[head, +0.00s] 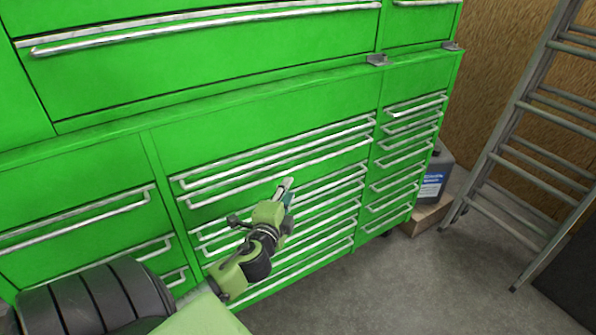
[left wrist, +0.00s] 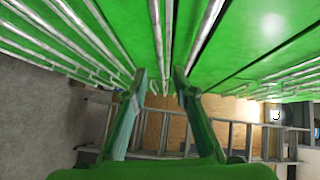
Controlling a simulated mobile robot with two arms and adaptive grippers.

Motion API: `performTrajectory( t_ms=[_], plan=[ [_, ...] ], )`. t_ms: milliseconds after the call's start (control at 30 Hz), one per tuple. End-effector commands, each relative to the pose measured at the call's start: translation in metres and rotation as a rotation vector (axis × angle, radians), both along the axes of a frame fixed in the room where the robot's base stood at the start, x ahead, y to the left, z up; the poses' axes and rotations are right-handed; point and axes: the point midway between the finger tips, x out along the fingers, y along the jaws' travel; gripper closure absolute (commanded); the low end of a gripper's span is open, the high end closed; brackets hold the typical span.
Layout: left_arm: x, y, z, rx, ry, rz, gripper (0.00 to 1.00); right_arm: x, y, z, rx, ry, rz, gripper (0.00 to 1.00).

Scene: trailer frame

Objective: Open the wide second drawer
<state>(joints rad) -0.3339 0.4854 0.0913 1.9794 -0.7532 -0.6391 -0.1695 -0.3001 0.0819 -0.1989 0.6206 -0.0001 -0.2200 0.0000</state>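The wide drawers sit in the middle section of the green lower cabinet (head: 262,112), stacked with long silver bar handles (head: 240,166). My left gripper (head: 287,191) is in front of this section, just below the upper handles. In the left wrist view its two fingers (left wrist: 160,75) are apart, with a silver bar (left wrist: 158,35) running between or just beyond the tips. I cannot tell whether they touch it, or which drawer the bar belongs to. The gripper and wrist hide parts of the lower handles. I see no drawer clearly pulled out. My right gripper is not in view.
A green upper cabinet (head: 200,75) stands above. Narrow drawers (head: 404,160) flank the wide ones on the right, larger drawers (head: 75,208) on the left. A ladder (head: 525,125) leans at the right beside a dark jug (head: 437,172) on a box (head: 427,217). Concrete floor (head: 400,285) is clear in front.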

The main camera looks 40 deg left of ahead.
Motion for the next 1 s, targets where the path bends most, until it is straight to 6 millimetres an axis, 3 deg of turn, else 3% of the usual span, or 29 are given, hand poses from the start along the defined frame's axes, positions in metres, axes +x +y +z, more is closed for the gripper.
performTrajectory(
  t_ms=[533,733,1000],
  plan=[
    [0.084,0.046,-0.012,-0.001,0.0,0.001,0.74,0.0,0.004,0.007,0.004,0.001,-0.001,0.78],
    [0.101,0.054,-0.016,-0.002,0.0,0.0,0.74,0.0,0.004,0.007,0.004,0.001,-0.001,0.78],
    [0.107,0.057,-0.017,-0.002,0.001,0.0,0.74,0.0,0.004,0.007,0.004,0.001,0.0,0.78]
  ],
)
